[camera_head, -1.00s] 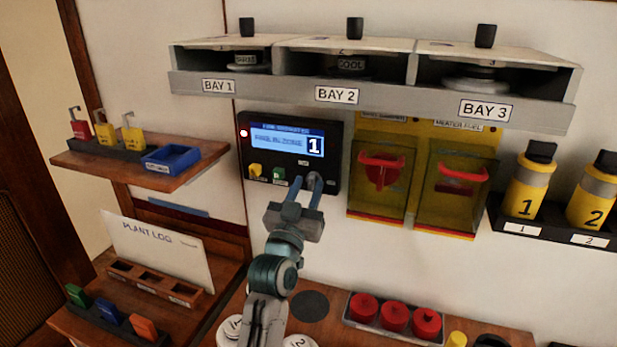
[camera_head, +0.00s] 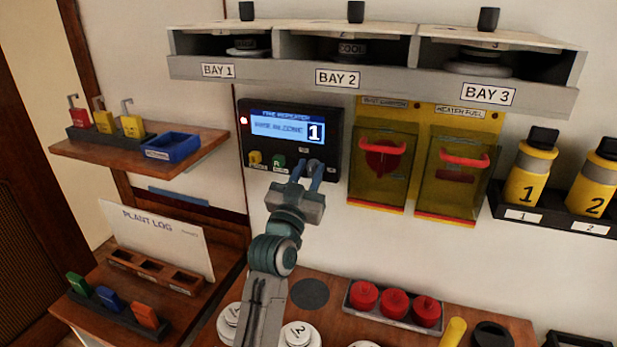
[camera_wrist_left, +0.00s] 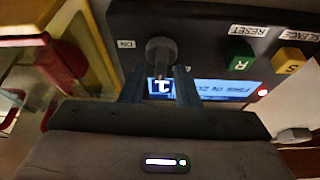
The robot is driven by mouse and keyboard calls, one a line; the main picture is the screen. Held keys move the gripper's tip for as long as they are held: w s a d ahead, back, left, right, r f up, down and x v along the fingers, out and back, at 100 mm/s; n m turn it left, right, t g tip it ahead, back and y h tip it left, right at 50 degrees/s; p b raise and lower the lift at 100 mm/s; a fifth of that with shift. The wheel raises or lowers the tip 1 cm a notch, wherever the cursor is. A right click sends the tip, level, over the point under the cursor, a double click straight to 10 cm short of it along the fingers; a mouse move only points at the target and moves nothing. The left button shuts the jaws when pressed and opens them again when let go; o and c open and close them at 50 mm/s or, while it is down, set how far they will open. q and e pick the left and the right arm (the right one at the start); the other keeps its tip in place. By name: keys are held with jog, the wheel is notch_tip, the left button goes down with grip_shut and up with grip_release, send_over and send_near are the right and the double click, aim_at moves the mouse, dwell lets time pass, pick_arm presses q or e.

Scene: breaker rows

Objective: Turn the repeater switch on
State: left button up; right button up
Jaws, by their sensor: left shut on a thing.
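The fire repeater (camera_head: 290,138) is a dark panel on the wall with a lit blue screen showing a "1" and a red lamp at its left edge. A yellow button and a green button sit below the screen. Its dark rotary switch (camera_wrist_left: 162,58) shows in the left wrist view beside a small "ON" label. My left gripper (camera_head: 308,177) is at the panel's lower right, with its two blue fingers (camera_wrist_left: 160,85) on either side of the switch, shut on it. In the head view the fingers partly hide the switch. My right gripper is not in view.
A shelf with bays (camera_head: 370,85) juts out above the panel. Two yellow covered boxes with red handles (camera_head: 382,165) are close at the right. A wooden shelf (camera_head: 190,153) is at the left. A tray of red knobs (camera_head: 350,308) stands below.

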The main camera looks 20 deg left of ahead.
pick_arm(q)
jog(key=m+h+b, duration=0.1)
jog(key=m+b, duration=0.1)
jog(key=m+h+b, duration=0.1)
jog(key=m+b, duration=0.1)
jog(key=m, duration=0.1)
jog(key=m+g+h+b, duration=0.1)
jog(key=m+b, duration=0.1)
jog(key=shift+d+f, duration=0.1)
jog(key=shift+f, duration=0.15)
jog(key=m+g+h+b, duration=0.1)
jog(key=m+h, duration=0.1)
jog(key=m, duration=0.2)
jog(key=shift+b, duration=0.4)
jog(key=m+g, duration=0.2)
jog(key=m, duration=0.3)
jog(key=m+g+h, duration=0.1)
jog(key=m+g, duration=0.1)
jog(key=m, duration=0.3)
jog(key=shift+d+f+b, duration=0.1)
jog(key=shift+d+b, duration=0.05)
jog(key=shift+b, duration=0.25)
jog(key=o, duration=0.6)
jog(key=shift+s, duration=0.1)
